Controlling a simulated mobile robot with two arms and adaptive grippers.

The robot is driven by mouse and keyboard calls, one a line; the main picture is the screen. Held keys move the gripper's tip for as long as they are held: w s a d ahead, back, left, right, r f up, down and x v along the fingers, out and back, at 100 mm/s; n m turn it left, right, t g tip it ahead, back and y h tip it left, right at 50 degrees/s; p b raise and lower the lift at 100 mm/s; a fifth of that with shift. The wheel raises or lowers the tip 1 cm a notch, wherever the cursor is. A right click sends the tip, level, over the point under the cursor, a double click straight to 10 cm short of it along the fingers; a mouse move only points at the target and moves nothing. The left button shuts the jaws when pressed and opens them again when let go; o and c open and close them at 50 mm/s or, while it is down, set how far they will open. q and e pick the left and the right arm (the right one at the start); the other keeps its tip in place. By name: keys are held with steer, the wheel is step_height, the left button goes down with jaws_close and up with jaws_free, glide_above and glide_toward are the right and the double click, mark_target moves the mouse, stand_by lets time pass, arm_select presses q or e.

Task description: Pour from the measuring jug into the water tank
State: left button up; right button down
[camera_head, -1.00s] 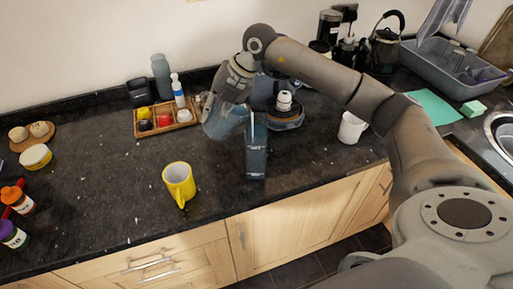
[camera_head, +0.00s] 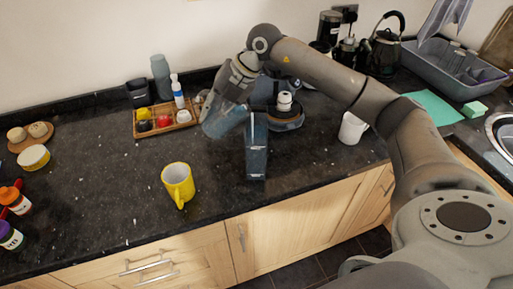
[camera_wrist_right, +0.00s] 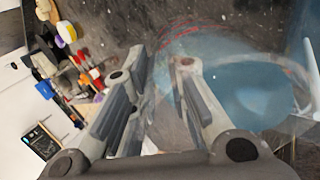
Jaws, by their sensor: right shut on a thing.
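The measuring jug (camera_head: 222,122) is clear with a blue tint and hangs in my right gripper (camera_head: 226,98). It looks tilted, with its right side close to the top of the water tank (camera_head: 256,158). The water tank is a tall, narrow, dark blue see-through box standing upright on the counter. In the right wrist view the jug (camera_wrist_right: 255,90) fills the right side with blue liquid showing, and my right gripper (camera_wrist_right: 155,72) is shut on it. I cannot tell whether liquid is running out. My left gripper is not in view.
A dark machine with a round base (camera_head: 288,124) stands just behind the tank. A wooden tray (camera_head: 165,122) lies left of the jug, a yellow mug (camera_head: 178,183) in front left, and a white cup (camera_head: 351,130) to the right.

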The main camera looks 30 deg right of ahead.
steer(key=shift+r+y+b, duration=0.1)
steer(key=shift+y+b, duration=0.2)
steer(key=shift+b, duration=0.1)
steer(key=shift+r, duration=0.15)
stand_by(0.5)
steer(key=shift+r+t+b, duration=0.15)
steer(key=shift+t+b, duration=0.15)
steer(key=shift+b, duration=0.35)
steer(key=shift+y, duration=0.3)
steer(key=shift+r, duration=0.1)
